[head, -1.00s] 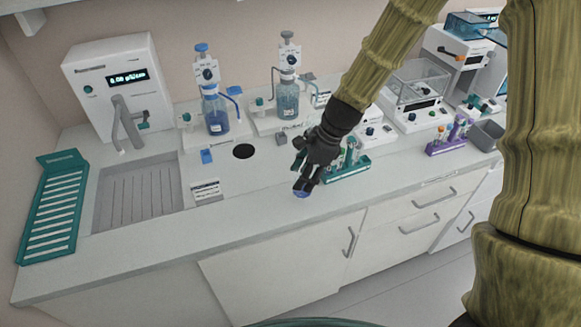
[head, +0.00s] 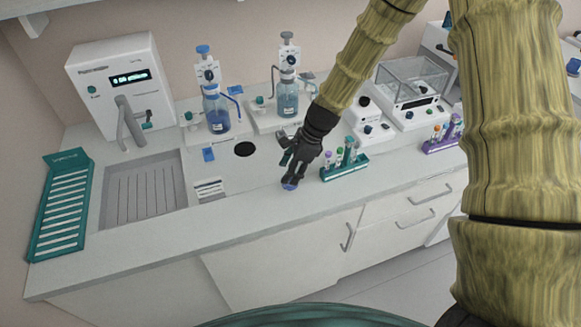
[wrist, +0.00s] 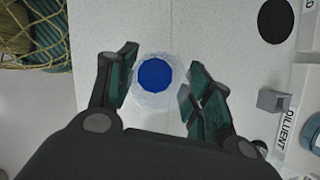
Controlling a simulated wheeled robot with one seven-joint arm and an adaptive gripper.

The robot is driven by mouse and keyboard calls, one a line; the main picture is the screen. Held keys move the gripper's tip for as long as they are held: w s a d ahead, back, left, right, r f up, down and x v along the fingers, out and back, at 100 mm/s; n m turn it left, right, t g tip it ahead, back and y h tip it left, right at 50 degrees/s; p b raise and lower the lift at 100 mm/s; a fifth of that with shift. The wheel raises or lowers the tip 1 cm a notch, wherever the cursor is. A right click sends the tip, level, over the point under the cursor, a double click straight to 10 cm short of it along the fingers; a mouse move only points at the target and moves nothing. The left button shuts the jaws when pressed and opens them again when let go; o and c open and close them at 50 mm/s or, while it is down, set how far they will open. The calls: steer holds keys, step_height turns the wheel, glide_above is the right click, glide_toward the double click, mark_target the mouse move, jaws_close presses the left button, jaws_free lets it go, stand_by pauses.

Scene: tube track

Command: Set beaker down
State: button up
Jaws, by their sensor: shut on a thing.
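A small clear beaker (wrist: 153,76) with blue liquid is between my gripper's two teal-padded fingers in the wrist view. My gripper (wrist: 158,88) is shut on it. In the head view my gripper (head: 289,178) is low over the front part of the white counter (head: 250,222), left of the teal tube rack. The blue of the beaker (head: 289,185) shows just under the fingertips there. I cannot tell whether its base touches the counter.
A teal rack (head: 345,172) with several tubes stands close on the right. A black round spot (head: 245,149) and two blue-liquid dispenser bottles (head: 216,112) are behind. The counter's front strip is clear.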

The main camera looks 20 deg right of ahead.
steer(key=shift+f, duration=0.2)
steer(key=o, duration=0.9)
steer(key=shift+r, duration=0.1)
